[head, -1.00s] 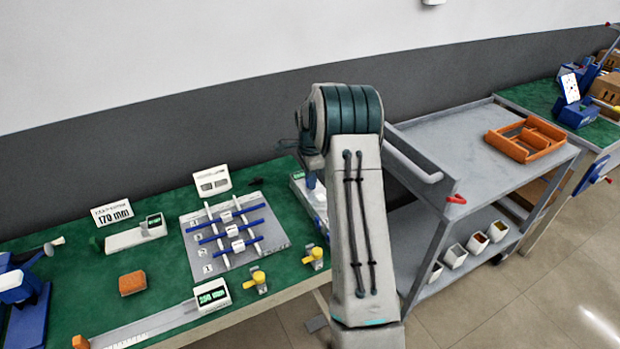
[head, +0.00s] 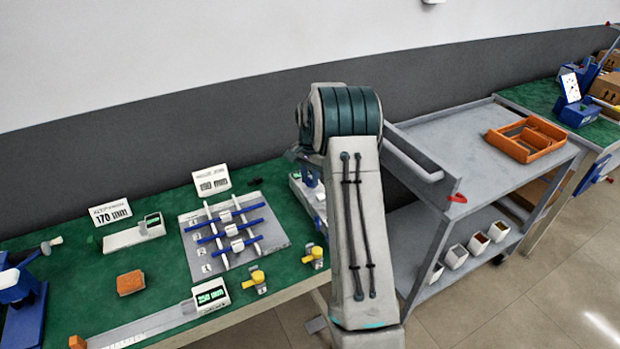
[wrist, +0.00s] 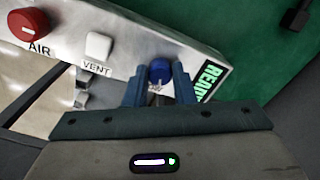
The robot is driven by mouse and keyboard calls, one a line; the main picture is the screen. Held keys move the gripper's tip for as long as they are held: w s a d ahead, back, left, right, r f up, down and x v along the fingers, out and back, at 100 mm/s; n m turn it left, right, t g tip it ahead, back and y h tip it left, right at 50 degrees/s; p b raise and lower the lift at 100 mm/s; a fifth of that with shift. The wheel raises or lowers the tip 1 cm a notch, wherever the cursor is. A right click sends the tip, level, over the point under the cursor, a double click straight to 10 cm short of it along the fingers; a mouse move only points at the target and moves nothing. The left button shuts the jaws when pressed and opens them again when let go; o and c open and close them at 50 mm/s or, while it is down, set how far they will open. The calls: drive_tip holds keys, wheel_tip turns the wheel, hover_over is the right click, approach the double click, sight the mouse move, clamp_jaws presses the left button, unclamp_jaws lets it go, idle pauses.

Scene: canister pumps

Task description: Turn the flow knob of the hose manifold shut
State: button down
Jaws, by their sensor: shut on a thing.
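In the wrist view, a pale metal panel (wrist: 125,45) carries a blue knob (wrist: 159,71), a red knob (wrist: 28,24) marked AIR, a white VENT button (wrist: 98,46) and a green READY display (wrist: 207,80). My gripper (wrist: 158,84) is at the blue knob, one finger on each side, shut on it. The knob's lettering cannot be read, and its turn angle is unclear. In the head view my arm hides the gripper and most of a grey-white device (head: 309,200) on the green bench.
The green bench (head: 165,265) holds a board with blue rods (head: 190,262), two yellow-handled fittings (head: 257,277) (head: 313,252) and an orange block (head: 130,283). A grey cart (head: 450,130) with an orange tray (head: 526,141) stands to the right of my arm.

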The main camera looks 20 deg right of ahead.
drive_tip(key=n, duration=1.3)
drive_tip(key=shift+n, duration=0.4)
drive_tip(key=c, duration=2.2)
unclamp_jaws()
drive_tip(key=c, duration=1.2)
unclamp_jaws()
wheel_tip(320, 180, up, 14)
drive_tip(key=shift+d+f, duration=0.1)
drive_tip(key=shift+f, duration=0.05)
